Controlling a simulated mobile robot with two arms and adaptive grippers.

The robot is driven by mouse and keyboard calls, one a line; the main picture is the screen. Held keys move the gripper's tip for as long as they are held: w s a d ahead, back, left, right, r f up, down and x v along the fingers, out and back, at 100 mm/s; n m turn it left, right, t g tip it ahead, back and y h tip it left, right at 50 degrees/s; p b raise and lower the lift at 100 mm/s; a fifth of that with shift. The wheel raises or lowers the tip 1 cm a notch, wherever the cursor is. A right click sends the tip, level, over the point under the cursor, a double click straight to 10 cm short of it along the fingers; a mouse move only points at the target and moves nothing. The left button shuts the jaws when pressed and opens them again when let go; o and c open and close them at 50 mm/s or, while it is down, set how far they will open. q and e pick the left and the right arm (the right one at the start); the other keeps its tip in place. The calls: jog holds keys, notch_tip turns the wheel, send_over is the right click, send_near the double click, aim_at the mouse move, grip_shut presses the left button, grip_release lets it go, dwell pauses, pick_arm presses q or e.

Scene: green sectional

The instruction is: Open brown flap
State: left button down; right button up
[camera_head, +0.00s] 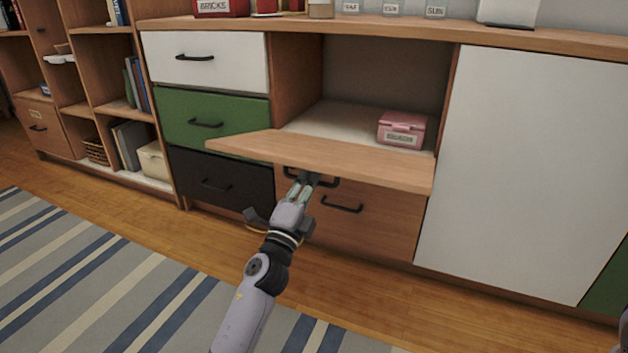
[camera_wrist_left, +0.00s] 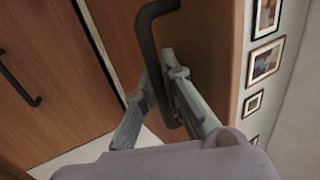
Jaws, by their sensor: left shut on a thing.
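The brown flap (camera_head: 345,158) of the cabinet is swung down and sticks out toward me, close to level, with the compartment above it exposed. Its dark bar handle (camera_head: 331,184) is on the underside. My left gripper (camera_head: 304,181) is below the flap's front part, shut on this handle. In the left wrist view the dark handle (camera_wrist_left: 148,42) passes between the two fingers of my left gripper (camera_wrist_left: 167,82), close against the flap's brown face (camera_wrist_left: 208,42).
A pink box (camera_head: 402,129) stands inside the compartment. White (camera_head: 205,62), green (camera_head: 205,117) and black (camera_head: 222,180) drawers are at the left. A brown drawer (camera_head: 370,218) is below the flap. A large white door (camera_head: 525,165) is at the right. The striped rug (camera_head: 100,290) is clear.

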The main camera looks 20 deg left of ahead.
pick_arm(q)
jog(key=shift+r, duration=0.3)
jog(key=c, duration=1.7)
grip_release()
jog(key=shift+s, duration=0.1)
